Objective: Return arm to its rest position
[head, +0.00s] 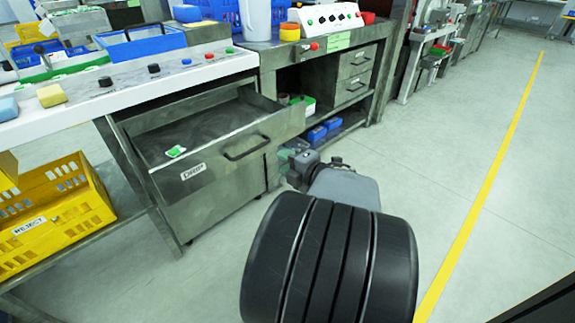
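My arm (345,187) reaches forward from the bottom middle of the head view. It ends at my gripper (296,162), low in front of the bench and just right of the open drawer's front. The gripper is small, dark and seen from behind, so its fingers are mostly hidden. I cannot tell whether it is open or shut, or whether it touches the drawer. The metal drawer (225,160) is pulled out and has a dark bar handle and a small label. A small green and white item (175,151) lies inside it.
A white bench top (130,90) with knobs and trays runs along the left. A yellow crate (45,215) marked REJECT sits below it. A second metal bench (350,65) with a control box stands behind. The floor (450,150) on the right is clear, with a yellow line.

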